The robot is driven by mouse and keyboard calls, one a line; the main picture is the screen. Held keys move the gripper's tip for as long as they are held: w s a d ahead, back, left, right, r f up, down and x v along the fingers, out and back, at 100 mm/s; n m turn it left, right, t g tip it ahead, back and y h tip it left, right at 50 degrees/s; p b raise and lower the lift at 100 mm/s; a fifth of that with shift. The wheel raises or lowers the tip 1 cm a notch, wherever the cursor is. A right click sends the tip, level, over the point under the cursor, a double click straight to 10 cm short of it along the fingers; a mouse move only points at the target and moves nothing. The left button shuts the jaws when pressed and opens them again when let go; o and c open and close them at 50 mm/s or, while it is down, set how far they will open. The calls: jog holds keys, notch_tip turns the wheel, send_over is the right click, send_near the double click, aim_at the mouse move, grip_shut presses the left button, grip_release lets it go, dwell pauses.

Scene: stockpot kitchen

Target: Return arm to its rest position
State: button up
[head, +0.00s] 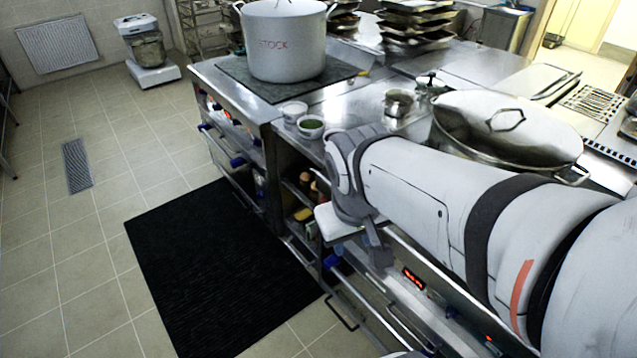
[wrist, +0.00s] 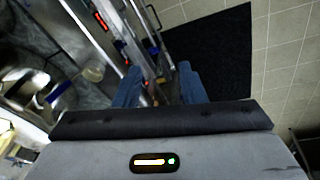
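My arm (head: 420,190) reaches in from the right in the head view, along the front edge of the steel counter (head: 345,105). My gripper (wrist: 160,80) shows in the wrist view with its two blue fingers apart and nothing between them. In the head view its end hangs beside the counter front, partly hidden by my arm. It is clear of the pots.
A large lidded pan (head: 505,125) is close behind my arm. Small bowls (head: 310,127) sit near the edge. A black floor mat (head: 220,270) lies on open floor.

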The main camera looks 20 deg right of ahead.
jog(key=shift+s+a+r+m+t+y, duration=0.1)
jog(key=shift+a+r+m+t+y, duration=0.2)
jog(key=shift+a+r+t+y, duration=0.4)
jog(key=shift+a, duration=0.1)
notch_tip(320, 180, down, 2)
jog(key=shift+f+b, duration=0.1)
jog(key=shift+b, duration=0.85)
